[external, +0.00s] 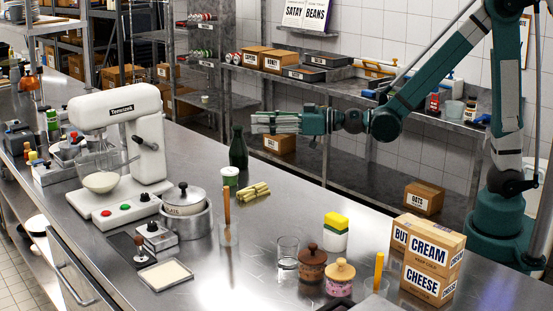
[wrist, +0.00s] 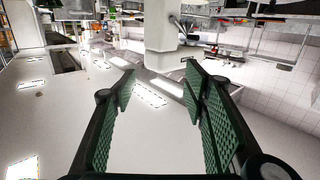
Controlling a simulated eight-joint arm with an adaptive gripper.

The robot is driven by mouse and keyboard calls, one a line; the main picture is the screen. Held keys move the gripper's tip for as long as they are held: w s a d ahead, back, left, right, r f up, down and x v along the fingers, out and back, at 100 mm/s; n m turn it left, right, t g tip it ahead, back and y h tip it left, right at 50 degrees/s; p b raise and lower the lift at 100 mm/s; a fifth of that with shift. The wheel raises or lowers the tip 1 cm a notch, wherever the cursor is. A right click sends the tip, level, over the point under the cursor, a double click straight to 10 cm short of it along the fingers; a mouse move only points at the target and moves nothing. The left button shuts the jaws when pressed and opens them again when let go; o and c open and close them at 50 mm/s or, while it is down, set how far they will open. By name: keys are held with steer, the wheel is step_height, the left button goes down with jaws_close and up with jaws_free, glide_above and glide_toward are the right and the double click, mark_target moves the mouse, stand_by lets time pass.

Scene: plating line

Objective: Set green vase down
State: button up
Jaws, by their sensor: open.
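The dark green vase (external: 238,150) stands upright on the steel counter (external: 300,215), beyond the small green-and-white tub. My gripper (external: 254,122) is level with the vase's neck, to the right of it in the external view, with its fingers pointing left. Its depth relative to the vase is hard to tell. In the wrist view the green-padded fingers of my gripper (wrist: 160,78) are spread apart with nothing between them. I cannot make out the vase in the wrist view.
A white stand mixer (external: 125,140) stands to the left. A green-and-white tub (external: 230,176), yellow sticks (external: 252,191) and a steel pot (external: 185,215) are near the vase. Cheese and cream boxes (external: 430,260) sit front right. The counter's middle is partly clear.

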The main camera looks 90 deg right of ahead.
steer(key=w+d+f+m+h, duration=0.3)
steer(key=w+d+f+h, duration=0.2)
steer(key=d, duration=0.5)
steer(key=m+g+h, duration=0.1)
steer(key=m+h, duration=0.2)
steer(key=h, duration=0.1)
glide_toward(242, 134)
steer(key=shift+x, duration=2)
steer(key=shift+b+x, duration=0.4)
steer(key=shift+x, duration=0.9)
steer(key=shift+b+x, duration=0.65)
steer(key=shift+x, duration=2)
steer(key=shift+r, duration=0.1)
